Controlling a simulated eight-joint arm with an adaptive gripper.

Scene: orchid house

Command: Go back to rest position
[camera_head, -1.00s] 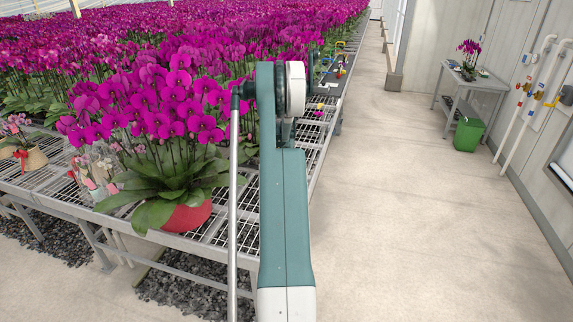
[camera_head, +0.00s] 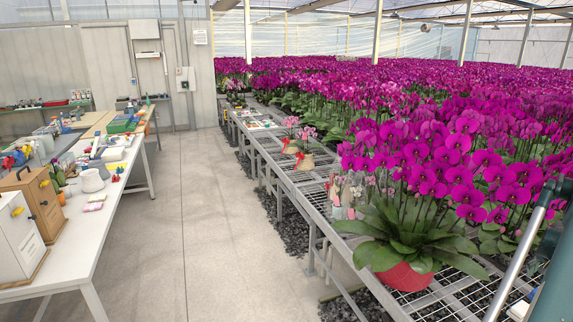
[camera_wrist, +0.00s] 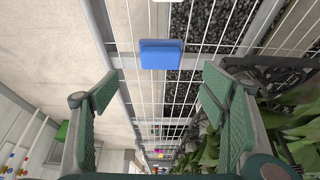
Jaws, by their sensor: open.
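My gripper (camera_wrist: 158,105) shows in the wrist view with its two green pads wide apart and nothing between them. It is above the wire bench (camera_wrist: 150,95). A blue block-like object (camera_wrist: 161,54) lies on the mesh beyond the fingertips, apart from them. In the head view only part of my arm shows at the right edge; my gripper is outside that view.
A red pot of magenta orchids (camera_head: 405,276) stands near the edge of the mesh bench (camera_head: 312,200). Dark leaves (camera_wrist: 295,130) are close to the right finger. A white table (camera_head: 92,215) with boxes stands at left. The aisle floor (camera_head: 200,220) between is clear.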

